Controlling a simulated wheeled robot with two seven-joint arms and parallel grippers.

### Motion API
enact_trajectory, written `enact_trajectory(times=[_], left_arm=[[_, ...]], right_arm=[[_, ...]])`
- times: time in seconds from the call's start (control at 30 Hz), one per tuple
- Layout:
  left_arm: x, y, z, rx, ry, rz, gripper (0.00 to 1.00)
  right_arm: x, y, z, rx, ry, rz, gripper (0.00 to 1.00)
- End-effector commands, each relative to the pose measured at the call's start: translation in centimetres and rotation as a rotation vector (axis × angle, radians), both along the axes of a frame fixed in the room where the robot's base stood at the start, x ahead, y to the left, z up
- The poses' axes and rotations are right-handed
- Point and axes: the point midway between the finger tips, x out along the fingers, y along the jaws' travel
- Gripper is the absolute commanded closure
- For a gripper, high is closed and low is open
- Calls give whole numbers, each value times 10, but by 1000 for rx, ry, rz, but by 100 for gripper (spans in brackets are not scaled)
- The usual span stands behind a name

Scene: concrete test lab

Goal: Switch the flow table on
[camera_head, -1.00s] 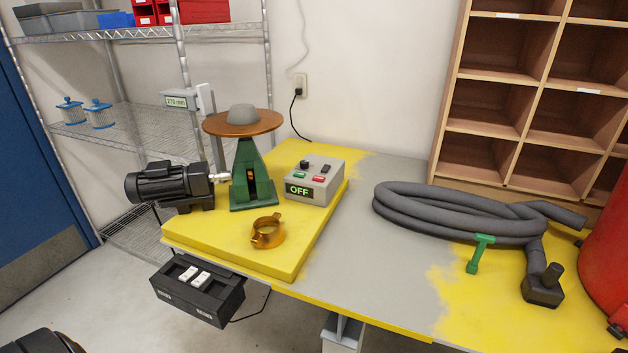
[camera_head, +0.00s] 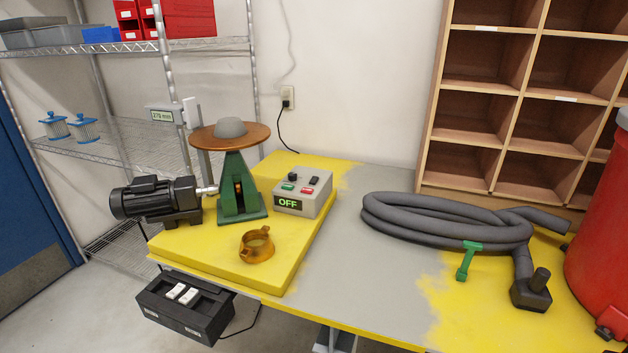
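The flow table has a round copper-coloured top (camera_head: 230,138) on a green stand (camera_head: 237,190), with a grey mound on the top. A black motor (camera_head: 156,199) sits beside it on the left. The control box (camera_head: 303,193) stands to its right and its green display (camera_head: 288,203) reads OFF. The box carries a black knob (camera_head: 292,176), a green button (camera_head: 288,187), a red button (camera_head: 306,190) and a black rocker switch (camera_head: 314,180). Neither of my grippers shows in the head view.
A brass ring mould (camera_head: 257,246) sits on the yellow slab (camera_head: 215,262) in front of the flow table. A coiled grey hose (camera_head: 445,222), a green T-handled tool (camera_head: 467,259) and a red drum (camera_head: 600,230) are at the right. A black box with white switches (camera_head: 185,305) hangs below the table's front.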

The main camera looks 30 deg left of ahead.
Motion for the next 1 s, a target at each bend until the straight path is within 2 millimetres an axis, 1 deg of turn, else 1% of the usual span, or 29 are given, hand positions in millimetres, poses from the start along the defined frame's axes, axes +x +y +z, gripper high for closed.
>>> enact_trajectory(times=[0.03,0.3,0.33,1.0], left_arm=[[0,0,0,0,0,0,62],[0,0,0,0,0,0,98],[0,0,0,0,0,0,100],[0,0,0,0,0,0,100]], right_arm=[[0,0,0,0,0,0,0],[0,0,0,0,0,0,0],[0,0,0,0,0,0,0],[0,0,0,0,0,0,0]])
